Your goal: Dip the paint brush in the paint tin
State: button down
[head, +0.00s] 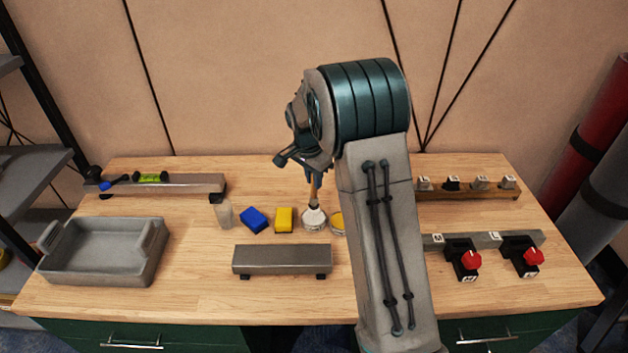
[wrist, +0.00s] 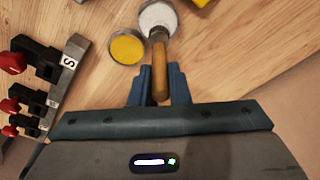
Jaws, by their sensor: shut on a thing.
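The paint brush has a wooden handle (wrist: 160,72), and it also shows in the head view (head: 314,187). My gripper (wrist: 160,86) is shut on the handle, and in the head view (head: 311,175) it points down. The brush head points down at a round tin with white content (head: 314,221), which also shows in the wrist view (wrist: 158,14). The brush head overlaps the tin's opening; I cannot tell how deep it is. A round tin with yellow content (wrist: 127,48) stands beside it, partly hidden by my arm in the head view (head: 337,218).
A blue block (head: 254,220), a yellow block (head: 284,219) and a pale cup (head: 224,213) stand left of the tins. A grey raised bar (head: 282,259) is in front. A grey tray (head: 105,273) sits at left. Red-knobbed clamps (head: 471,259) stand at right.

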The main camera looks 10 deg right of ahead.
jog(key=shift+r+p, duration=1.15)
jog(key=shift+r, duration=1.15)
jog(key=shift+f, duration=0.1)
